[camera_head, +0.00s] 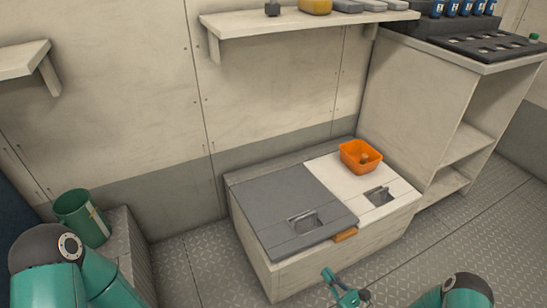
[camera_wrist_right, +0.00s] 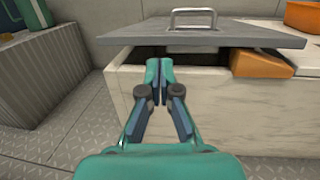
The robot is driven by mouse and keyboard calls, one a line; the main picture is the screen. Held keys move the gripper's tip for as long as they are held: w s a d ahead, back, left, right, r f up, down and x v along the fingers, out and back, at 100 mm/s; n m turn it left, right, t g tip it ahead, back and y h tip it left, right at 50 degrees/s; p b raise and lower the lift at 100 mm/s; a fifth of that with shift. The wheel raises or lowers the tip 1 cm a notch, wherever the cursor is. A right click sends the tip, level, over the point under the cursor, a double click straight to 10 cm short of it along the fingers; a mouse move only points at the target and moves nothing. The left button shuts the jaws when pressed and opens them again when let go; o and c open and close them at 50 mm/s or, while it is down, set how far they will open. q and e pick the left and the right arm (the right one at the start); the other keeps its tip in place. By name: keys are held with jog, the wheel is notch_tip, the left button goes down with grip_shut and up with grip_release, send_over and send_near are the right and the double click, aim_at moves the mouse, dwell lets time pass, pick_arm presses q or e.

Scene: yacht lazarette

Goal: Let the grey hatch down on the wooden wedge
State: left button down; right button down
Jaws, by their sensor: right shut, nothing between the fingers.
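The grey hatch (camera_head: 270,200) covers the left part of the pale locker; its handle (camera_head: 304,220) is near the front edge. In the right wrist view the hatch (camera_wrist_right: 225,36) is slightly raised at the front, with a dark gap below its edge. The orange-brown wooden wedge (camera_head: 345,235) sits on the locker's front rim at the hatch's right front corner. In the wrist view the wedge (camera_wrist_right: 262,64) reaches under the hatch edge and appears to touch it. My right gripper (camera_head: 328,272) is shut and empty, in front of the locker, its tips (camera_wrist_right: 158,68) just below the hatch edge. My left gripper is out of view.
A white hatch (camera_head: 345,175) lies beside the grey one, with an orange bin (camera_head: 360,157) on it. A green bucket (camera_head: 82,217) stands left. A shelf unit (camera_head: 445,110) is at the right. Wall shelves hang above. Open floor (camera_head: 200,270) lies around the locker's front.

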jog(key=s+a+n+g+y, duration=0.5)
jog(key=s+a+n+g, duration=0.7)
jog(key=s+a+g, duration=0.3)
jog(key=s+d+f+n+g+h, duration=0.2)
jog(key=s+d+n+g+h, duration=0.15)
jog(key=s+n, duration=0.2)
jog(key=s+d+f+n+g+h, duration=0.2)
jog(key=s+d+f+n+h, duration=0.1)
jog(key=s+n+h, duration=0.25)
jog(key=w+d+r+n+t+h, duration=0.1)
jog(key=w+r+n+t, duration=0.2)
jog(key=w+n+t, duration=0.2)
notch_tip(320, 180, up, 32)
jog(key=p, duration=3.2)
jog(key=shift+w+p, duration=0.15)
jog(key=shift+p, duration=0.25)
jog(key=c, duration=1.8)
grip_release()
jog(key=shift+r+p, duration=0.3)
jog(key=shift+r, duration=0.1)
jog(key=o, duration=0.3)
jog(key=shift+r, duration=0.1)
jog(key=shift+o, duration=1.3)
